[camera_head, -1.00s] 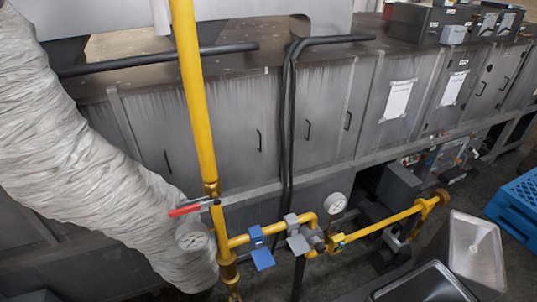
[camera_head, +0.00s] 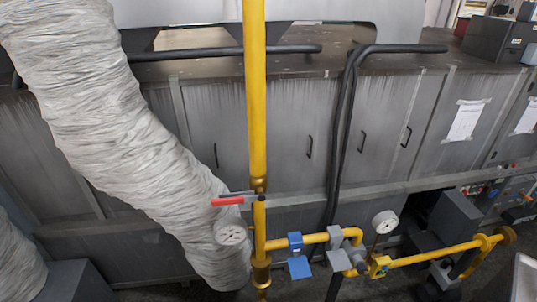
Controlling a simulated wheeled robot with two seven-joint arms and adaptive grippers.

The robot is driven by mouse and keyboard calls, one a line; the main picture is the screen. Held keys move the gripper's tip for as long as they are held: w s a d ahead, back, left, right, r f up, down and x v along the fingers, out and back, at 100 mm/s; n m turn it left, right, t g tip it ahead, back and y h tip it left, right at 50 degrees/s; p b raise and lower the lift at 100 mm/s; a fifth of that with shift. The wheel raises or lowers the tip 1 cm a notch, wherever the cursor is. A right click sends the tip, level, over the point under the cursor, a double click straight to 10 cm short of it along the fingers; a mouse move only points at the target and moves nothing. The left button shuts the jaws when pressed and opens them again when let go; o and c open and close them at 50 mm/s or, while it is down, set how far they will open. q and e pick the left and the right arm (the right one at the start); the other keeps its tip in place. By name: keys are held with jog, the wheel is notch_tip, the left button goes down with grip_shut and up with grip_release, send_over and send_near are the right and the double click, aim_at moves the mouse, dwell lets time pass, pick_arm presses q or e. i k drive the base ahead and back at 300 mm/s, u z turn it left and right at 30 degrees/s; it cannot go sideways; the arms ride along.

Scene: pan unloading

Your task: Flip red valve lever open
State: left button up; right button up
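The red valve lever (camera_head: 228,201) sticks out to the left from the yellow vertical pipe (camera_head: 256,105), roughly level, just below the middle of the view. A round white gauge (camera_head: 231,235) sits just below the lever. The lever's grey end meets the pipe near a brass fitting (camera_head: 258,184). Neither of my grippers shows in the view.
A wrinkled grey duct (camera_head: 115,130) runs diagonally behind the lever's left side. A yellow horizontal pipe (camera_head: 435,256) with a blue valve handle (camera_head: 299,267) and a second gauge (camera_head: 385,222) extends right. Grey cabinets (camera_head: 285,135) stand behind.

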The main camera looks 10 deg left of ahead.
aim_at(261, 197)
jog(key=u, duration=1.8)
jog(key=k, duration=1.1)
jog(key=z, duration=1.5)
jog(key=i, duration=0.5)
